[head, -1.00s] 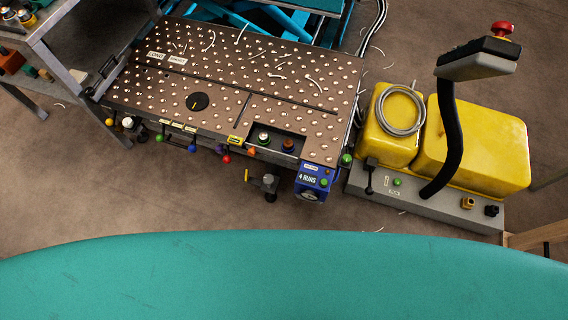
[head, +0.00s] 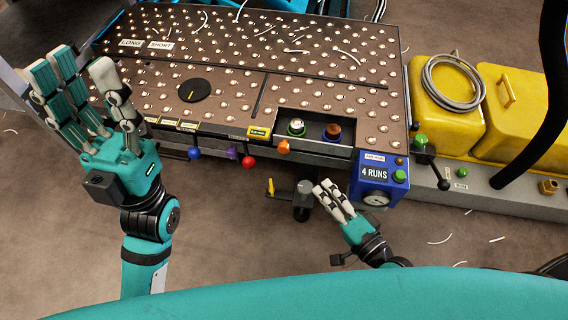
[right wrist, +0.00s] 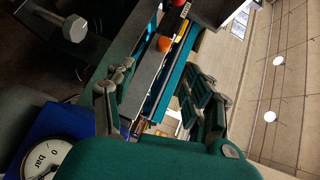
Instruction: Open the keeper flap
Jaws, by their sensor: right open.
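I cannot tell which part is the keeper flap. The ball-top table (head: 320,80) has a row of knobs below its front edge: blue (head: 194,153), purple (head: 231,153), red (head: 248,161) and orange (head: 284,147). My left gripper (head: 80,75) is open and empty, raised at the table's left end and hiding part of it. My right gripper (head: 335,197) is open and empty, low in front of the table, just left of the blue gauge box (head: 372,178). In the right wrist view the orange knob (right wrist: 165,43) shows beyond the gap between its fingers (right wrist: 160,95).
A grey valve with a yellow lever (head: 302,200) hangs left of my right gripper. A yellow machine (head: 524,110) with a coiled hose stands at the right.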

